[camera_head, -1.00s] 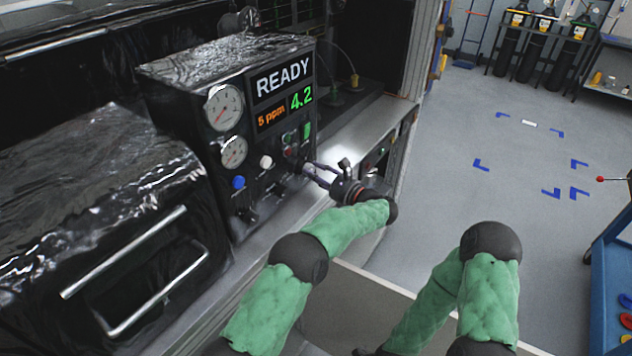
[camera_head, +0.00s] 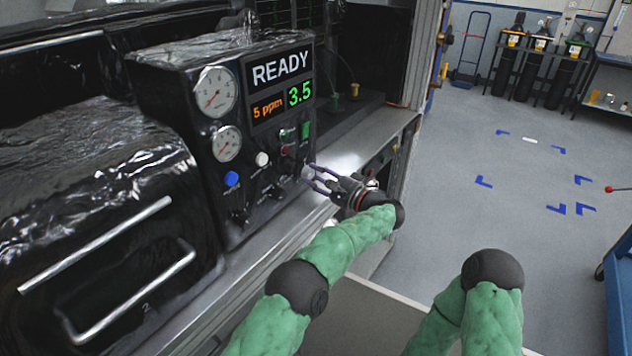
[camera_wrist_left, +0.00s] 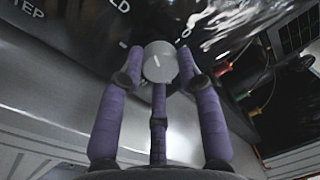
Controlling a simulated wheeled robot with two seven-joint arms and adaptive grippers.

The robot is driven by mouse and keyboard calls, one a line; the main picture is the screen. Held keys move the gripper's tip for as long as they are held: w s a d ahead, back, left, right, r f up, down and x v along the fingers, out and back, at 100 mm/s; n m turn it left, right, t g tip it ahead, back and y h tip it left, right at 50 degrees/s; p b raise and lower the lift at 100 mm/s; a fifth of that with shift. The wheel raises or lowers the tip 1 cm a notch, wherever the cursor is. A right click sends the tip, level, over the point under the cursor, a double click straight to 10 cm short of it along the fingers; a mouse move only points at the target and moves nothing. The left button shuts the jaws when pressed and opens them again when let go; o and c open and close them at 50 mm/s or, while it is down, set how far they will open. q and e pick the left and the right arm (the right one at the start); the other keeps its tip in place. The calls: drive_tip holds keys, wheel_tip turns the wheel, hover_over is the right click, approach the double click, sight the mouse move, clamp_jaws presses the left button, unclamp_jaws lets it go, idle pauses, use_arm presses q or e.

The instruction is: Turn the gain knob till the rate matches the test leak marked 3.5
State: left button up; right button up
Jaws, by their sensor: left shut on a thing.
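The black instrument panel (camera_head: 240,185) has a lit display (camera_head: 281,82) reading READY, 5 ppm in orange and 3.5 in green. My left gripper (camera_head: 309,174) is at the panel's lower right. In the left wrist view, its purple fingers are closed around a round grey knob (camera_wrist_left: 159,62) with a white pointer line. The knob's scale is mostly hidden; only parts of the panel lettering show. My right arm shows at the lower right of the head view, but its gripper is out of frame. I cannot make out a marked test leak.
Two round gauges (camera_head: 216,92), a blue button (camera_head: 231,179) and a white button (camera_head: 262,159) sit on the panel left of my gripper. A foil-like dark housing with metal handles (camera_head: 95,245) stands at the left. Floor at the right is open, with blue corner marks.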

idle(0.3)
use_arm(q)
drive_tip(key=o, duration=1.2)
drive_tip(key=shift+s+a+r, duration=0.1)
drive_tip(key=shift+c, duration=0.2)
drive_tip(key=v, duration=1.2)
